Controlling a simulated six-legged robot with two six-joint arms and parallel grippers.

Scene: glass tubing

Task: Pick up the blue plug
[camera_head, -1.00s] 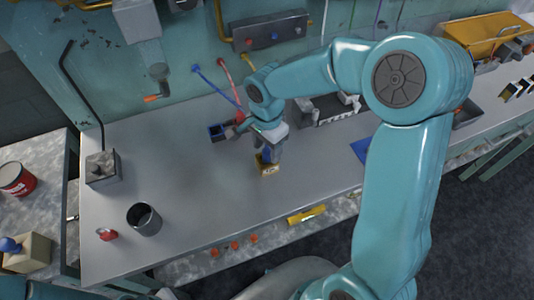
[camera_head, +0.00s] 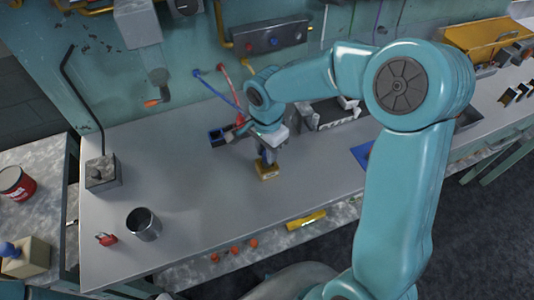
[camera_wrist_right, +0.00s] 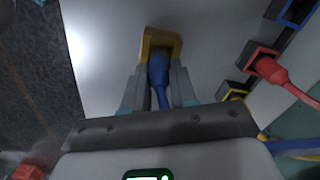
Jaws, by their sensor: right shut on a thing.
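The blue plug (camera_wrist_right: 158,72) shows in the right wrist view, upright between my fingers, with its tip end at a yellow block (camera_wrist_right: 161,36). I cannot tell how deep it sits in that block. My right gripper (camera_wrist_right: 160,80) is shut on the blue plug. In the head view my right gripper (camera_head: 267,157) points down over the yellow block (camera_head: 266,172) on the grey bench, and the plug is mostly hidden by the fingers. My left gripper is not in view.
A red plug (camera_wrist_right: 268,67) and a blue-framed socket (camera_wrist_right: 297,10) lie close by at the right in the wrist view. A metal cup (camera_head: 144,224) and a red padlock (camera_head: 106,239) stand at the bench's left. Bench between cup and gripper is clear.

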